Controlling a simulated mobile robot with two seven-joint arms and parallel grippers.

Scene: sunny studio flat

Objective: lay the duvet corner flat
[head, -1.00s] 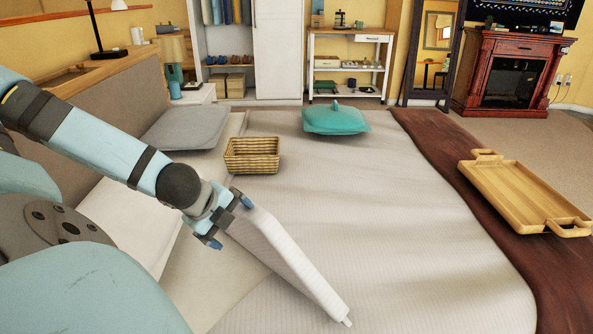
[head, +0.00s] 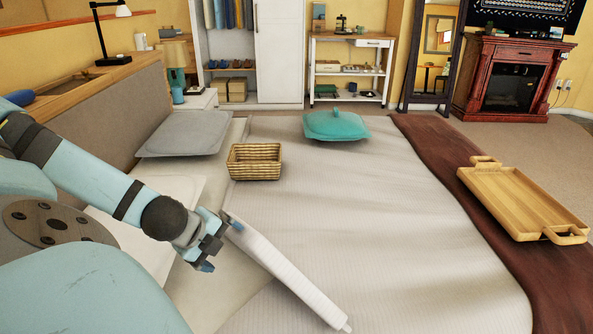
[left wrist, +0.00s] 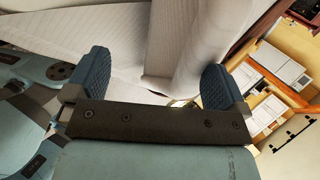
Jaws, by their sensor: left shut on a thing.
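The duvet (head: 330,215) is pale grey-white and finely ribbed, spread over the bed. Its near-left corner is a raised, folded flap (head: 283,272) that slants from my left gripper down to the right. My left gripper (head: 209,242) is shut on the duvet corner at the flap's upper left end, above the pale sheet. In the left wrist view the pale fabric (left wrist: 175,45) lies between and beyond the two dark blue fingers of the gripper (left wrist: 157,82). The exact pinch point is hidden. My right gripper is not in view.
A grey pillow (head: 184,133) and a white pillow (head: 172,192) lie near the headboard. A wooden tray (head: 518,200) rests on the brown throw (head: 432,147). The duvet's middle is clear.

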